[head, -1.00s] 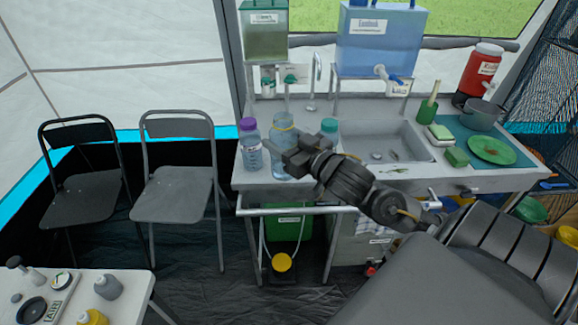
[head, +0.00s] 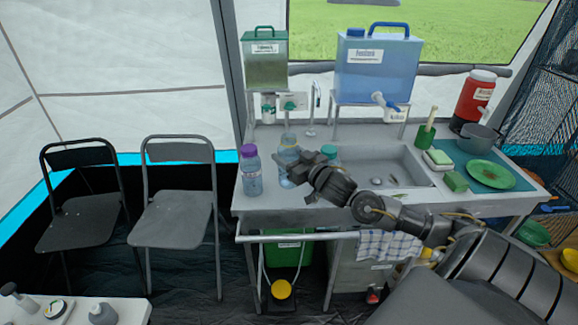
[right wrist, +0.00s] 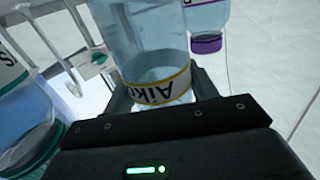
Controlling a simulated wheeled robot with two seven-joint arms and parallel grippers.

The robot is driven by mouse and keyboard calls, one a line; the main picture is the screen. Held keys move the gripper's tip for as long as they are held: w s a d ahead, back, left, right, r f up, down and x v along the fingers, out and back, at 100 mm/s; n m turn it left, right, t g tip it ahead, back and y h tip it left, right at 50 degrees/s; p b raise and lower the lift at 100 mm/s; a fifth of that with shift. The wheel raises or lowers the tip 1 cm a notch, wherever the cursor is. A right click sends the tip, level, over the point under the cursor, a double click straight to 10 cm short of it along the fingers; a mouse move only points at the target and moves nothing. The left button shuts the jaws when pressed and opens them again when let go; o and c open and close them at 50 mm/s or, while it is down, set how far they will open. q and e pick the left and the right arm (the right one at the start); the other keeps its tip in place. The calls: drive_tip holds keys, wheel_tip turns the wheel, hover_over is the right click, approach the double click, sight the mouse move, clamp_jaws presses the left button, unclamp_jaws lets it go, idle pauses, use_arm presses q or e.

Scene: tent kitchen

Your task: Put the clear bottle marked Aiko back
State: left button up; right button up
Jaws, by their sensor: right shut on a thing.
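The clear bottle marked Aiko (head: 287,152) has a yellow band and looks upright at the sink counter's front left. My right gripper (head: 302,170) is shut on it from the right and hides part of its lower body. In the right wrist view the bottle (right wrist: 150,45) stands between the fingers, its yellow-edged Aiko label appearing upside down. The head view does not clearly show whether its base touches the counter. My left gripper is not in view.
A purple-capped bottle (head: 251,172) stands close left of the held bottle, and a teal-lidded one (head: 329,154) close right, partly behind my gripper. The sink (head: 385,170) lies right. Two water tanks, green (head: 265,70) and blue (head: 375,75), stand behind.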

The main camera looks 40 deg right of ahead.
drive_tip(key=shift+w+d+f, duration=0.3)
drive_tip(key=shift+w+f, duration=0.05)
drive_tip(key=shift+f, duration=0.2)
drive_tip(key=shift+w+d+f, duration=0.25)
drive_tip(key=shift+w+f, duration=0.1)
drive_tip(key=shift+f, duration=0.15)
drive_tip(key=shift+f+p, duration=0.35)
drive_tip(key=shift+f, duration=1.2)
drive_tip(key=o, duration=0.8)
drive_tip(key=shift+f, duration=0.15)
drive_tip(key=s+b, duration=0.1)
drive_tip(key=s, duration=1.1)
